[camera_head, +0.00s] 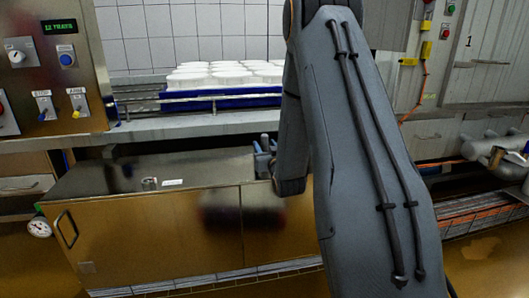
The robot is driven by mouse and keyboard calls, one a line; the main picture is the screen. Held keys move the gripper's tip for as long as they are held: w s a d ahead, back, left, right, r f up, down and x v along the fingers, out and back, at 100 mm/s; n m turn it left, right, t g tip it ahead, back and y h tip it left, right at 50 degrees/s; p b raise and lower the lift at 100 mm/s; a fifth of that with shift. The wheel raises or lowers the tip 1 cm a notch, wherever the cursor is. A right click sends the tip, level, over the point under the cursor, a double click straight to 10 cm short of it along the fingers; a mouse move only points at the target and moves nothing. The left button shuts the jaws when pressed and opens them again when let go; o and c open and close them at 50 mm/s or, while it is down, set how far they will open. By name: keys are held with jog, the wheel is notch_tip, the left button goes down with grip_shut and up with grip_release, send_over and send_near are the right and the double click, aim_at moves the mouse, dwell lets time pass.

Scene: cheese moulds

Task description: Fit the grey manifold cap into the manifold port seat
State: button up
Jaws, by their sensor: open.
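A small grey cylindrical piece (149,183) stands on the top of the low metal cabinet, left of the middle; I cannot tell whether it is the manifold cap or a seat. My gripper (263,152) is over the right part of the cabinet top, well to the right of that piece. It is open, small in view and partly hidden behind my arm. I see nothing between its fingers. I cannot make out the manifold port seat for certain.
The low cabinet (150,235) has a mostly clear top with a small white label (172,182). Behind it, a blue tray (225,102) holds several white moulds. A control panel (50,65) stands at left. Grey pipework (487,148) is at right. My arm blocks the centre.

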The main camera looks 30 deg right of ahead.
jog(key=shift+w+d, duration=0.1)
jog(key=shift+w, duration=0.45)
grip_shut()
